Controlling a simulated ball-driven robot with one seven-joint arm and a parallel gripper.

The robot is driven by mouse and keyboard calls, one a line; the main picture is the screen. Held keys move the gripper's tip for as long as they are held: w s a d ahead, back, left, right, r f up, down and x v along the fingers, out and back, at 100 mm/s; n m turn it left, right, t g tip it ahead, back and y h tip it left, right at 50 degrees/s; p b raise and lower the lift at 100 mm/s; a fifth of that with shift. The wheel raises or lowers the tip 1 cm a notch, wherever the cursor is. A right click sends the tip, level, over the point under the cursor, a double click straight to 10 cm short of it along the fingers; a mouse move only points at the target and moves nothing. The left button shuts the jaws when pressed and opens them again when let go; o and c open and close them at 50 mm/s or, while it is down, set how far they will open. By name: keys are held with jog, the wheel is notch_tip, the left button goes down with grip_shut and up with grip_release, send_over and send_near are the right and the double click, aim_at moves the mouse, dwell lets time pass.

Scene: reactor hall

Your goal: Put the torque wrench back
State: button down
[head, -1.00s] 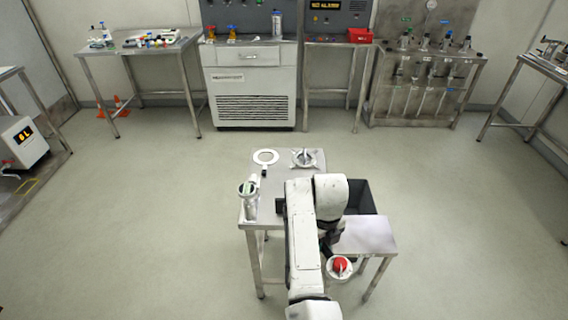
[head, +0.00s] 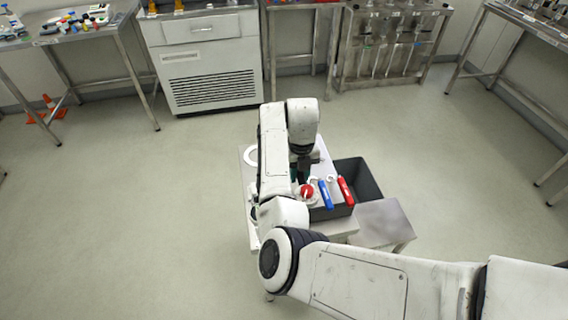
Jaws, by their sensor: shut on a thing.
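My gripper (head: 301,178) points down over the small metal table, largely hidden by my own white arm. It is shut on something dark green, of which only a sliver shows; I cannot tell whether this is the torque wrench. Just right of it are a blue-handled tool (head: 325,194) and a red-handled tool (head: 345,190), both with pale hooked heads. They lie side by side at the near left of the dark grey bin (head: 371,180). I cannot tell whether either is the torque wrench.
A white ring (head: 251,156) lies on the table's left, partly covered by my arm. A lower metal stand (head: 383,222) is at the near right. The floor around is clear; benches line the back.

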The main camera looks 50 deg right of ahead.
jog(key=shift+w+f, duration=0.2)
jog(key=shift+f+b, duration=0.9)
jog(key=shift+f, duration=0.1)
jog(key=shift+f+b, duration=2.1)
jog(key=shift+f, duration=0.75)
jog(key=c, duration=0.8)
grip_release()
notch_tip(320, 180, up, 6)
jog(key=p, duration=0.4)
jog(key=shift+p, duration=0.4)
